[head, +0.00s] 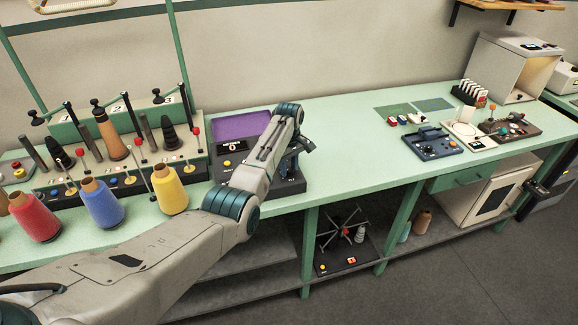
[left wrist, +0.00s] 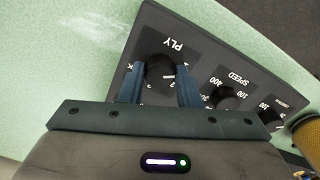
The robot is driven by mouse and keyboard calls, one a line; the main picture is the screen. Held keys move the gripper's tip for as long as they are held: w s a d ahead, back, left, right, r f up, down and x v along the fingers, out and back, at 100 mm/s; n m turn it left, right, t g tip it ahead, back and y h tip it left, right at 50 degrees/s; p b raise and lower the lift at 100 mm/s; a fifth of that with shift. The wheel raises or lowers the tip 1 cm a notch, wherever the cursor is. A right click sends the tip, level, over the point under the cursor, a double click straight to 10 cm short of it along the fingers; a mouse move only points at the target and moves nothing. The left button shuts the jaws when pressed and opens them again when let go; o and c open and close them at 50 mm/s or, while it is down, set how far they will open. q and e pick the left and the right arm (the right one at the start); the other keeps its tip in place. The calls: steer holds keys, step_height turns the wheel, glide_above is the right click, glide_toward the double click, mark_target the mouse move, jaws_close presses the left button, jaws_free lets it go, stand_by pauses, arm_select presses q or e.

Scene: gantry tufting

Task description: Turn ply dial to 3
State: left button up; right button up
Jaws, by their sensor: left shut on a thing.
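The ply dial (left wrist: 160,69) is a round black knob under the upside-down label PLY on a dark panel (left wrist: 205,52) in the left wrist view. My left gripper (left wrist: 159,80) is shut on this knob, with one blue finger on each side. The numbers around the dial are mostly covered by the fingers, so its setting cannot be read. In the head view my left gripper (head: 291,165) is down at the right end of the dark control box (head: 228,177), and my arm hides the dial there. My right gripper is not in view.
A SPEED knob (left wrist: 222,96) and another knob (left wrist: 270,114) sit beside the dial. The box has a purple screen (head: 238,125) and a small display (head: 232,147) that seems to read 0. Red (head: 35,217), blue (head: 102,204) and yellow (head: 169,190) cones stand left. The bench centre is clear.

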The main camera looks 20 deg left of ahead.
arm_select(q)
steer(key=shift+r+m, duration=0.1)
steer(key=shift+m, duration=0.3)
steer(key=shift+m+p, duration=0.3)
steer(key=shift+p, duration=0.05)
steer(key=m+p, duration=0.1)
steer(key=m, duration=0.2)
steer(key=m+p, duration=0.1)
steer(key=m, duration=0.2)
steer(key=m+p, duration=0.1)
steer(key=m, duration=0.2)
steer(key=shift+m, duration=0.3)
steer(key=m+p, duration=0.1)
steer(key=m, duration=1)
steer(key=shift+w+m+p, duration=0.1)
steer(key=shift+m+p, duration=0.2)
steer(key=shift+m, duration=0.5)
